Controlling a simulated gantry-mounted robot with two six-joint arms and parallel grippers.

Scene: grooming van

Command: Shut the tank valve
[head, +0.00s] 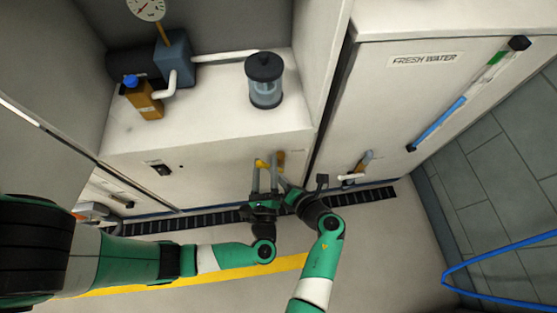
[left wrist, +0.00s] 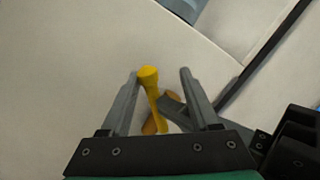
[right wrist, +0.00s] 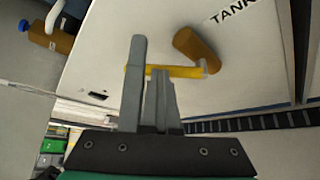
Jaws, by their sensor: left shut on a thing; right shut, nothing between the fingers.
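The tank valve has a yellow lever (head: 262,163) and a brass-brown body (head: 281,160), low on the white cabinet front. My left gripper (head: 264,174) is at the lever and shut on it. In the left wrist view the lever (left wrist: 149,78) lies against the left finger, and a gap shows toward the right finger. My right gripper (right wrist: 162,78) is shut and empty, close beside the lever. In the right wrist view the lever (right wrist: 185,71) runs sideways behind the fingers, toward the brass body (right wrist: 197,50). Part of the lever is hidden.
A clear canister with a dark lid (head: 265,90), a brown bottle (head: 144,100) and a pump with a gauge (head: 147,9) stand on the shelf above. To the right is a FRESH WATER cabinet (head: 400,90) with another tap (head: 358,168). A dark floor grille (head: 180,222) runs below.

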